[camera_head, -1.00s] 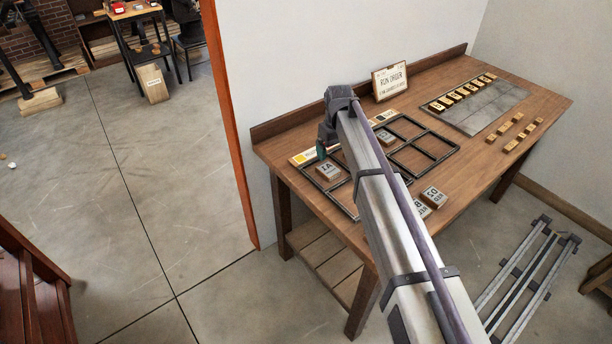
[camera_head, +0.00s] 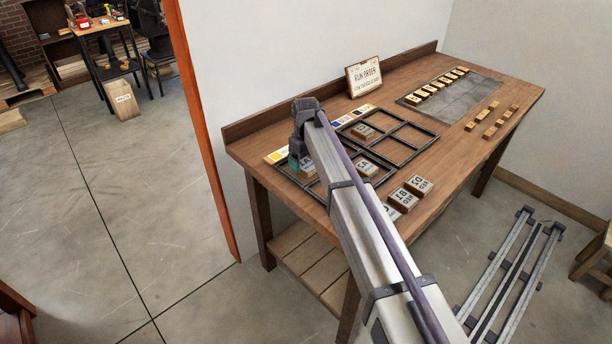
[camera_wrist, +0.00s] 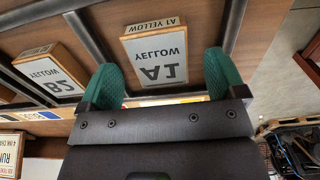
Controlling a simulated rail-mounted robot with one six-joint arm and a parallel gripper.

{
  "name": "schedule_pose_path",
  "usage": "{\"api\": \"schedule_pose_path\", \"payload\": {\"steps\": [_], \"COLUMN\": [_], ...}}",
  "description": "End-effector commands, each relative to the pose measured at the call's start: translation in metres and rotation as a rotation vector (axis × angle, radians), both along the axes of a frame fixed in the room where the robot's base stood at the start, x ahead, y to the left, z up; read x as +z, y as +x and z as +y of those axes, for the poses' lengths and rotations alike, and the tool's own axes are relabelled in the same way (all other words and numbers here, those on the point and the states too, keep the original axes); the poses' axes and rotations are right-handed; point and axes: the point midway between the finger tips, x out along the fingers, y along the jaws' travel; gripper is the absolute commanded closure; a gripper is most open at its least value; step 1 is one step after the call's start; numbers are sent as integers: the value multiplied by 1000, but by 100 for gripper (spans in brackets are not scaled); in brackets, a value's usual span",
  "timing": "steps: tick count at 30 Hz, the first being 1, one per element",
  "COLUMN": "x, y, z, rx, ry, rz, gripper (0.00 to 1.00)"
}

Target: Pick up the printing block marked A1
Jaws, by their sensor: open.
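The printing block marked A1 YELLOW (camera_wrist: 155,62) is a pale wooden block with a white top, upside down in the wrist view. It lies in a compartment of the dark frame (camera_wrist: 92,40). My gripper (camera_wrist: 162,78) is open, with its green fingertips to either side of the block's lower end and nothing gripped. I cannot tell how far above the block they are. In the head view, my gripper (camera_head: 297,163) is over the near left part of the dark frame (camera_head: 407,120), and the block beneath is mostly hidden.
Other blocks (camera_head: 365,130) sit in the frame, and several loose ones (camera_head: 418,186) lie on the table's front side. A run order sign (camera_head: 363,77) stands at the back. A grey slab (camera_head: 465,100) is farther right.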

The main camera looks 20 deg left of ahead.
Motion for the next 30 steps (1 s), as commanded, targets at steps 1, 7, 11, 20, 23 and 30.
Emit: {"api": "schedule_pose_path", "payload": {"steps": [1, 7, 11, 20, 23, 30], "x": [-18, -16, -16, -16, -16, -16], "y": [0, 0, 0, 0, 0, 0], "z": [0, 0, 0, 0, 0, 0], "rx": [0, -1, -1, -1, -1, -1], "ry": [0, 0, 0, 0, 0, 0], "rz": [0, 0, 0, 0, 0, 0], "gripper": [11, 11, 17, 46, 56, 66]}}
